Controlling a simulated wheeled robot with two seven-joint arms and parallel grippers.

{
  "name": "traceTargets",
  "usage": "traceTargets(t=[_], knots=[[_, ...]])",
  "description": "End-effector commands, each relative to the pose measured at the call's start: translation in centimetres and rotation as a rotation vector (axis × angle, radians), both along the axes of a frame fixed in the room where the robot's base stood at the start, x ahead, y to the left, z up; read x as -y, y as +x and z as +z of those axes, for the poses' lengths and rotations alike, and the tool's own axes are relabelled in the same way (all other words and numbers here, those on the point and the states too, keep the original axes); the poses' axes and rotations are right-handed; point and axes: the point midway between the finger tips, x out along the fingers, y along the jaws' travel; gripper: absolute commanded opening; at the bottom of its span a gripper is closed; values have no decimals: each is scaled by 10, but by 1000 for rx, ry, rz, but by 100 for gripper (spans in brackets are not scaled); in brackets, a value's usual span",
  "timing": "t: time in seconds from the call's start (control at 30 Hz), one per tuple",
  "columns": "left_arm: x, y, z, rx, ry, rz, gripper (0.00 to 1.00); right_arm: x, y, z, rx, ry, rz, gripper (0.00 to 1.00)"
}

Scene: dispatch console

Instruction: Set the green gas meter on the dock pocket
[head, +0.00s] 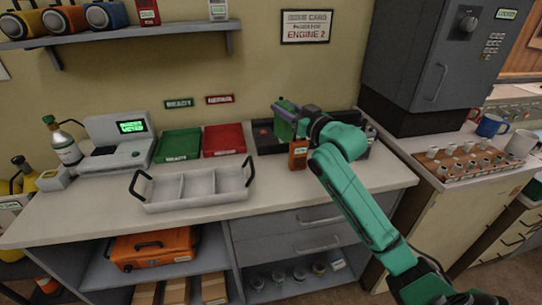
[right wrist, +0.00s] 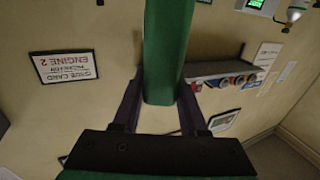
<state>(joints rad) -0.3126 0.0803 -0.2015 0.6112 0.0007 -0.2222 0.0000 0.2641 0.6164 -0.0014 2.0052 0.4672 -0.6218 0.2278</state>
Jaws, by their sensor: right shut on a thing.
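The green gas meter (head: 284,129) is held in my right gripper (head: 291,108), above the left part of a black dock tray (head: 268,148). In the right wrist view the green meter (right wrist: 168,55) lies between the two dark fingers of the right gripper (right wrist: 164,88). The meter appears raised above the dock; its lower end and the pocket beneath are not clear. An orange handheld meter (head: 298,155) stands upright at the front of the dock, just below the green one. My right forearm covers the dock's right part. My left gripper is not in view.
Left of the dock are a red tray (head: 224,140), a green tray (head: 178,146) and a white divided tray (head: 196,187) with black handles. A grey device (head: 118,143) with a lit screen stands further left. A grey cabinet (head: 418,55) rises on the right.

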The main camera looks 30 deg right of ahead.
Motion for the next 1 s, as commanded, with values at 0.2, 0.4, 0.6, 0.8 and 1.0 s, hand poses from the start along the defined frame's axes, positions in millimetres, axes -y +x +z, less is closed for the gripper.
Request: traceTargets(t=[0.2,0.4,0.6,0.8,1.0], knots=[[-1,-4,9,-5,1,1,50,0,0,-73,-5,3,-1,0],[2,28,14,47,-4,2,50,-1,1,-111,0,1,1,0],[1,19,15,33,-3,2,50,-1,2,-147,0,1,1,0],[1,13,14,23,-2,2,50,-1,2,-149,4,0,1,0],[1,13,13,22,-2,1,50,-1,2,-152,1,0,1,69]])
